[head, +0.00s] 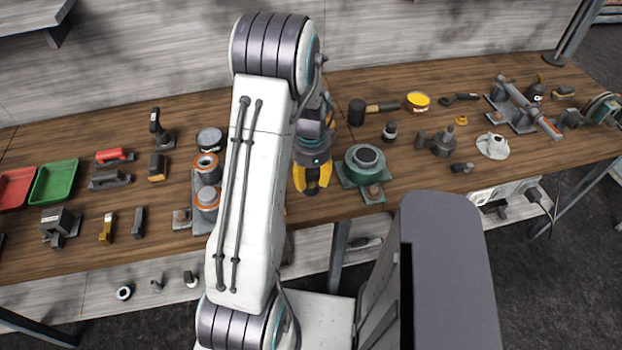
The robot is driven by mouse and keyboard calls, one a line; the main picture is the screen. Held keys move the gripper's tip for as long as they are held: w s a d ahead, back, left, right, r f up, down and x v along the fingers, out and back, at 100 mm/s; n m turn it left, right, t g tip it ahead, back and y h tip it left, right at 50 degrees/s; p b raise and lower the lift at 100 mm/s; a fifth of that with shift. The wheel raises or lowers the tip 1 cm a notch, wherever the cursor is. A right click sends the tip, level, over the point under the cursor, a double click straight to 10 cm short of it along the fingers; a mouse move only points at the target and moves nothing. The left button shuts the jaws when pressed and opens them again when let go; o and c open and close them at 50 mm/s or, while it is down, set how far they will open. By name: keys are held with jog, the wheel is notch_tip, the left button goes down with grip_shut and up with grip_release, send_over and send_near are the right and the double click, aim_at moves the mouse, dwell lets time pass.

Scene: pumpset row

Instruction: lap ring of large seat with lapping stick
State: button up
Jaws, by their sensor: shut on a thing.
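My gripper (312,186), with yellow fingers, points down over the front part of the bench near its middle. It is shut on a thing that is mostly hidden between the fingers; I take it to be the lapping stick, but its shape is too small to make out. Just right of the gripper, a round green body (352,163) with a dark round top stands on a green base plate; it looks like the large seat. I cannot make out its ring surface clearly. The gripper is beside it, apart from it in the picture.
The wooden bench (280,210) runs across the view. Left are a green tray (54,181), a red tray (14,188) and orange-ringed round parts (207,197). Right are a mallet (372,110), a yellow-topped tin (417,100) and a white flanged part (492,146). My arm hides part of the bench.

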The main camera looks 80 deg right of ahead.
aim_at(311, 173)
jog(key=shift+r+p, duration=1.45)
jog(key=shift+r, duration=1.7)
